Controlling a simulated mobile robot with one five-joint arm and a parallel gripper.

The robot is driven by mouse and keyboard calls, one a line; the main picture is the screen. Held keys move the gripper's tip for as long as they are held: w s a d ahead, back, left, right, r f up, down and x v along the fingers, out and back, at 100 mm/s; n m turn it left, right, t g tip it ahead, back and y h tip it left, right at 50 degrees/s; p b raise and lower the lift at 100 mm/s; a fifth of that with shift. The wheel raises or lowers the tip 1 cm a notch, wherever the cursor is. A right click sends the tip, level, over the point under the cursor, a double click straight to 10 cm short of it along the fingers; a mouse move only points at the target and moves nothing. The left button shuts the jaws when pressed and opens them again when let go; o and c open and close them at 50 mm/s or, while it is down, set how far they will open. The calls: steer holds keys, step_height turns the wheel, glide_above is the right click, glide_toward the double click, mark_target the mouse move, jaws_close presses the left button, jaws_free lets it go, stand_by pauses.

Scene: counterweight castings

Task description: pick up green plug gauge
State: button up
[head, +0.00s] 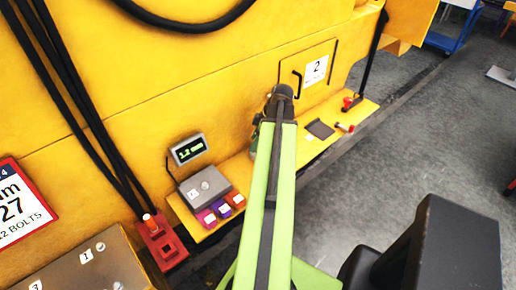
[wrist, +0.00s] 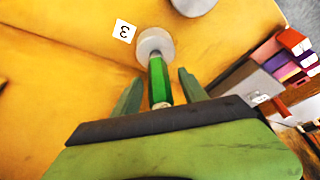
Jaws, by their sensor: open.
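The green plug gauge (wrist: 159,82) has a green grip and a wide grey round head. In the wrist view it lies between the two fingers of my gripper (wrist: 159,88), its head beyond the fingertips. The fingers are apart, with a gap on each side of the grip. I cannot tell whether it touches either finger. In the head view my arm reaches over the yellow ledge (head: 240,170), and the arm hides the gauge and the fingertips.
A label marked 3 (wrist: 123,31) is beside the gauge head. Another grey round part (wrist: 193,5) is at the top edge. A grey box (head: 204,187), a small display (head: 188,149) and coloured blocks (head: 222,207) are left of my arm. A dark pad (head: 320,129) is to its right.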

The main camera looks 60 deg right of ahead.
steer(key=shift+w+a+f, duration=0.1)
steer(key=shift+f, duration=0.15)
steer(key=shift+c, duration=0.2)
jaws_close()
steer(key=shift+r+p, duration=0.45)
steer(key=shift+p, duration=0.15)
step_height(320, 180, up, 4)
steer(key=p, duration=0.4)
steer(key=s+d+r+p, duration=0.1)
steer(key=s+r+p, duration=0.5)
steer(key=s, duration=0.6)
steer(key=w+f+b, duration=0.1)
steer(key=w, duration=0.3)
steer(key=w+f+b, duration=0.1)
steer(key=w, duration=0.3)
steer(key=w+a+f+b, duration=0.1)
steer(key=w+f+b, duration=0.1)
steer(key=w, duration=0.2)
